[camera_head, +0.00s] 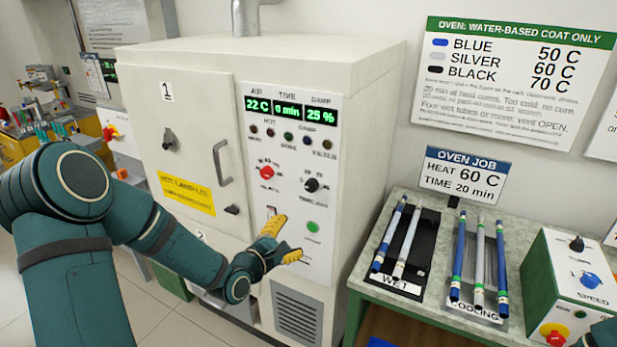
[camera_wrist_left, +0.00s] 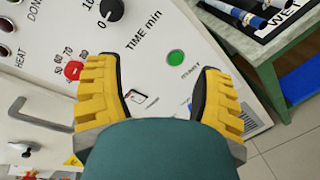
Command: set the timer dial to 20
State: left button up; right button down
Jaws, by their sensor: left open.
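The timer dial (camera_head: 311,184) is a black knob on the oven's white control panel, above the green button (camera_head: 313,227). In the left wrist view the timer dial (camera_wrist_left: 111,10) is at the top edge, partly cut off, beside the label TIME min and a printed 0. The time display (camera_head: 287,109) reads 0 min. My left gripper (camera_head: 287,238) is open and empty in front of the lower panel, below the dial. In the left wrist view its yellow fingers (camera_wrist_left: 160,72) are spread, with the green button (camera_wrist_left: 175,58) showing between them. My right gripper is not in view.
A red heat knob (camera_head: 266,172) is left of the timer dial. The oven door handle (camera_head: 221,163) sticks out further left. Right of the oven, a bench (camera_head: 427,303) holds rods on racks and a green box (camera_head: 567,290). The job sign (camera_head: 462,175) says HEAT 60 C, TIME 20 min.

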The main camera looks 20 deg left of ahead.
aim_at(309, 187)
pick_arm(q)
notch_tip(309, 187, up, 6)
jog(key=a+n+t, duration=0.2)
jog(key=w, duration=0.4)
jog(key=w+d+p, duration=0.1)
jog(key=w, duration=0.8)
jog(key=shift+w+d+f, duration=0.1)
jog(key=shift+w+d, duration=0.25)
jog(key=shift+d, duration=0.05)
grip_shut()
